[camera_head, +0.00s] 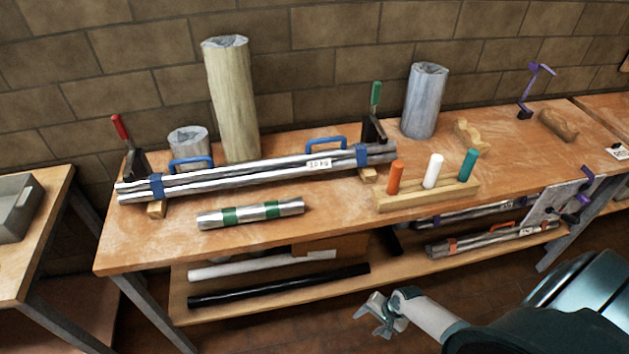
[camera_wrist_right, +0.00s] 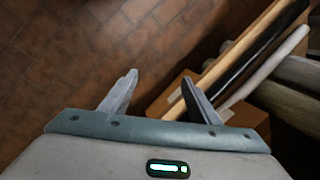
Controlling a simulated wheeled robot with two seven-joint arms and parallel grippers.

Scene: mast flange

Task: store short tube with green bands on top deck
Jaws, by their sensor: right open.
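The short tube with green bands (camera_head: 251,213) is a silver tube with two green bands. It lies on the top deck (camera_head: 330,215) of the workbench, near the front edge and in front of the long silver tube bundle (camera_head: 255,172). My right gripper (camera_head: 376,316) is open and empty, low in front of the bench and to the right of the short tube. In the right wrist view its two fingers (camera_wrist_right: 158,92) are spread, with floor and lower-shelf tubes beyond them. My left gripper is not in view.
The lower shelf (camera_head: 300,300) holds a white tube (camera_head: 262,264), a black tube (camera_head: 278,285) and banded bundles (camera_head: 490,240). On the deck stand wooden logs (camera_head: 232,100), red and green clamps, and a peg block (camera_head: 428,196). A grey bin (camera_head: 14,208) sits on the left table.

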